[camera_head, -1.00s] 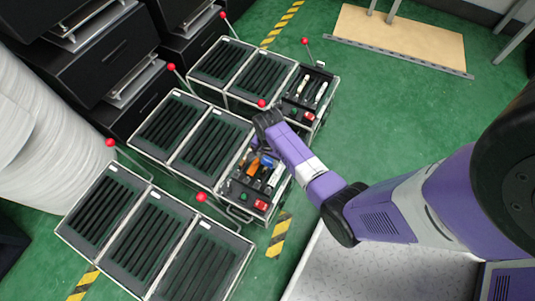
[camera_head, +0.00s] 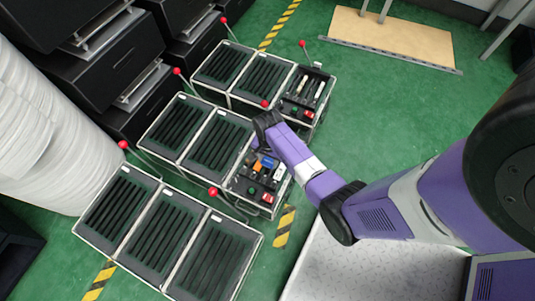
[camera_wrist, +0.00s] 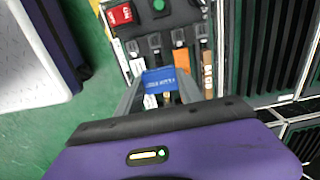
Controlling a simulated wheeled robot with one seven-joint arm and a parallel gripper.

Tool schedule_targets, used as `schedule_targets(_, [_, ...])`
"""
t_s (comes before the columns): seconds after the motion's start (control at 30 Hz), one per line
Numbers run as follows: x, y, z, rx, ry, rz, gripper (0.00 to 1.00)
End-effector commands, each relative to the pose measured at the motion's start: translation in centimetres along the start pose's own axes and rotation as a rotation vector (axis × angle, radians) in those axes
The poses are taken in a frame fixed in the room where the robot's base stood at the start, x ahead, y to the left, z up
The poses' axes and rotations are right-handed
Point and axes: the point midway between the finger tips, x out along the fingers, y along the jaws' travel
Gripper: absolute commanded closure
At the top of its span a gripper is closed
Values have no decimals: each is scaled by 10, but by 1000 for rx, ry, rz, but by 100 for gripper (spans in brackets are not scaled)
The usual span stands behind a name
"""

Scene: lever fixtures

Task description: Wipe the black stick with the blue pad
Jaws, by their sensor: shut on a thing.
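My gripper (camera_wrist: 158,88) is shut on the blue pad (camera_wrist: 160,80), a small flat blue block with pale lettering, held between its grey fingers. The pad is over the lever panel (camera_wrist: 185,12) in the wrist view. Several black lever pieces (camera_wrist: 155,42) stand in a row just beyond it; which one is the black stick I cannot tell. Whether the pad touches any of them is unclear. In the head view the blue pad (camera_head: 268,162) shows over the middle cart's control panel (camera_head: 237,186), below my wrist. My gripper's fingers are too small to make out there.
An orange piece (camera_wrist: 180,60) and a brown stick (camera_wrist: 207,75) stand right of the pad. A red switch (camera_wrist: 119,14) and a green button (camera_wrist: 158,4) sit on the panel. Black slatted carts (camera_head: 200,255) with red-knobbed rods stand around. Green floor (camera_head: 400,115) is free at right.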

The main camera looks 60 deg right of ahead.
Motion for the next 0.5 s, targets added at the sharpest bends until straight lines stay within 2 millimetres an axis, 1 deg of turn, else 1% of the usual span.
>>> schedule_targets(0.03, [-9, 0, -1, 0, 0, 0, 94])
schedule_targets(0.3, [-31, 0, -6, -3, 0, -1, 94])
schedule_targets(0.5, [-34, 1, -7, -4, 0, 0, 94])
